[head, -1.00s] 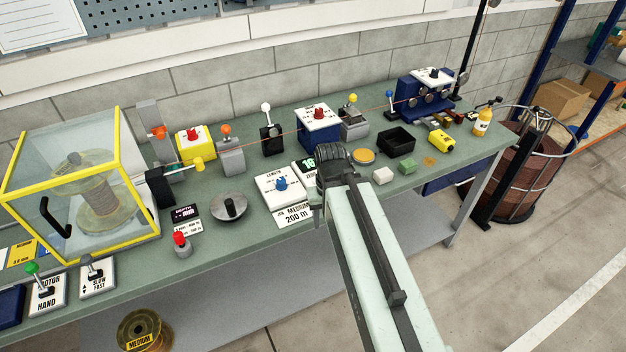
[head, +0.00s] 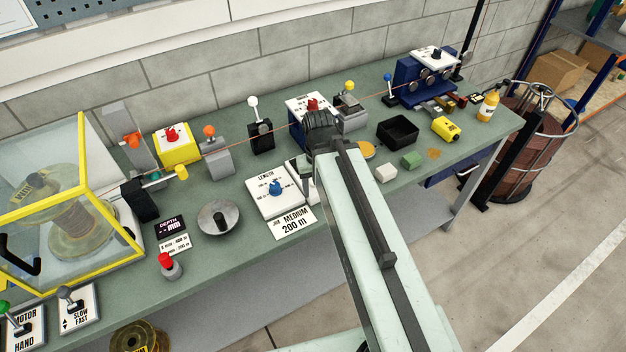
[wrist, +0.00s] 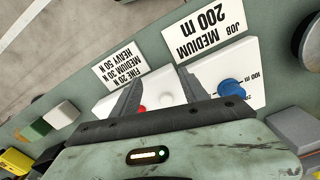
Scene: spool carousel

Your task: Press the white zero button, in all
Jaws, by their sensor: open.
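The white zero button cannot be made out clearly. In the wrist view a white panel (wrist: 165,92) lies between and beyond my fingers, with a small red part (wrist: 141,108) beside the left finger, partly hidden by my gripper. My gripper (wrist: 159,78) is open and empty, its fingers over this panel. In the head view my gripper (head: 322,128) is seen from behind above the bench, and my arm hides most of the panel area. I cannot tell whether a fingertip touches anything.
Close by is the white length box (head: 272,190) with a blue dial (head: 275,187). The job card (head: 291,222) lies in front of it. A boxed red dial (head: 312,104) stands behind my gripper. White (head: 386,173) and green (head: 412,160) blocks lie to the right.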

